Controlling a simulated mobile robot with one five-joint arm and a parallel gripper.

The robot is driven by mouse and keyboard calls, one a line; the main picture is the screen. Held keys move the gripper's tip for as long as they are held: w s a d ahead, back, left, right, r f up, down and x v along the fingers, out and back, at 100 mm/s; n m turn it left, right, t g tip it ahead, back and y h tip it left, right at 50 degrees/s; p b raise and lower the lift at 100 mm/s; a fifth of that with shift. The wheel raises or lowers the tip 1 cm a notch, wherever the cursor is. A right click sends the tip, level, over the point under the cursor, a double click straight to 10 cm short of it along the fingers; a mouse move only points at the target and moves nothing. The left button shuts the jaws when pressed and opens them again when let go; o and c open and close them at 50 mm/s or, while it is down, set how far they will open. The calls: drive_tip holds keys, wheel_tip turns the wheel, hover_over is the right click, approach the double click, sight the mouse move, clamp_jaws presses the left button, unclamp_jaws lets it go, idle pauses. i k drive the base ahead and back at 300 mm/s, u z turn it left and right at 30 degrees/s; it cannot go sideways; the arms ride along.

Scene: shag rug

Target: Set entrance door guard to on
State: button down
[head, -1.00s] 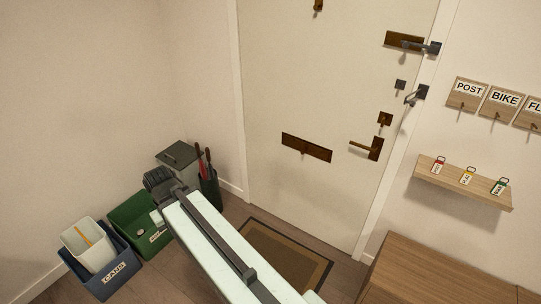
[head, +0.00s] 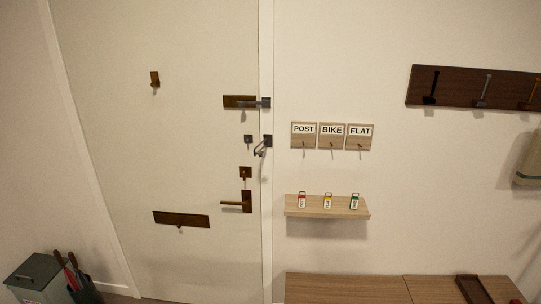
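The pale entrance door (head: 150,150) fills the left half of the head view and looks closed. What looks like the door guard (head: 262,146) is a dark metal loop on a plate on the door frame, near the door's right edge. A small dark square plate (head: 248,139) sits on the door just left of it. The loop looks apart from that plate, but it is too small to tell for sure. Above them is a brown bolt plate (head: 238,101) with a dark bar reaching the frame. My gripper is not in view.
Below the guard are a brown lock (head: 245,172) and a lever handle (head: 237,204). A small shelf (head: 327,212) with key tags juts from the wall at right, above a wooden cabinet (head: 345,288). A grey bin (head: 32,278) and an umbrella stand (head: 84,291) are lower left.

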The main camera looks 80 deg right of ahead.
sight(261, 154)
drive_tip(key=k, duration=1.4)
drive_tip(key=z, duration=1.05)
drive_tip(key=i, duration=1)
